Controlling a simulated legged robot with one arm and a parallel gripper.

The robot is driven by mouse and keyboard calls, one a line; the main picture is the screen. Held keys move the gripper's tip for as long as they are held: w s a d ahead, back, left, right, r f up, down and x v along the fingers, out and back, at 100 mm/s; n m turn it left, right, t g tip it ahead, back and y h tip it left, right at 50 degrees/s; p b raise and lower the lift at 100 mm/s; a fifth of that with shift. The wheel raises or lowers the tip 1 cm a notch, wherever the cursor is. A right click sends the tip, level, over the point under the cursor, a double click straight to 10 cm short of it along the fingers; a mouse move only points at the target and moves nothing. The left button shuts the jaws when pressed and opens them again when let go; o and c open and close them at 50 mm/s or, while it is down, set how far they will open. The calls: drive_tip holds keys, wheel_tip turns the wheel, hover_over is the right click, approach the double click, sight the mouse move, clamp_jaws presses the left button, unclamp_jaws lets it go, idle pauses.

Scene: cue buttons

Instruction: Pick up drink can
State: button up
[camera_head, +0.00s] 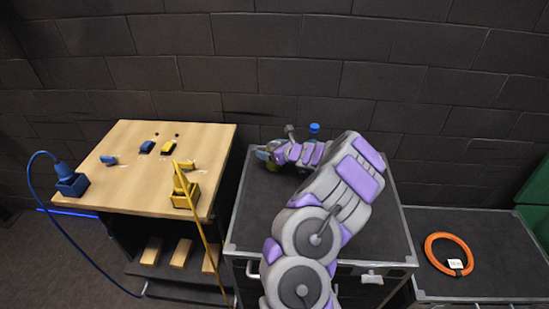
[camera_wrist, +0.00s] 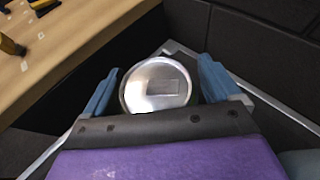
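The drink can shows in the wrist view as a round silver lid (camera_wrist: 155,88) seen from above. My gripper (camera_wrist: 159,64) has one blue finger on the can's left and one on its right. The fingers are apart, and a gap shows between the can and the right finger. In the head view my gripper (camera_head: 267,153) is low over the back left part of the black case (camera_head: 256,205). The can is mostly hidden there by the gripper, and its sides are hidden in the wrist view.
A blue-capped object (camera_head: 314,129) stands behind my arm. A wooden table (camera_head: 130,190) with blue and yellow plugs and sockets is at left, its edge close to my gripper. An orange cable ring (camera_head: 449,253) lies on the lower case at right. A dark wall is behind.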

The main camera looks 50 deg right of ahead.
drive_tip(key=c, duration=0.8)
drive_tip(key=shift+c, duration=0.2)
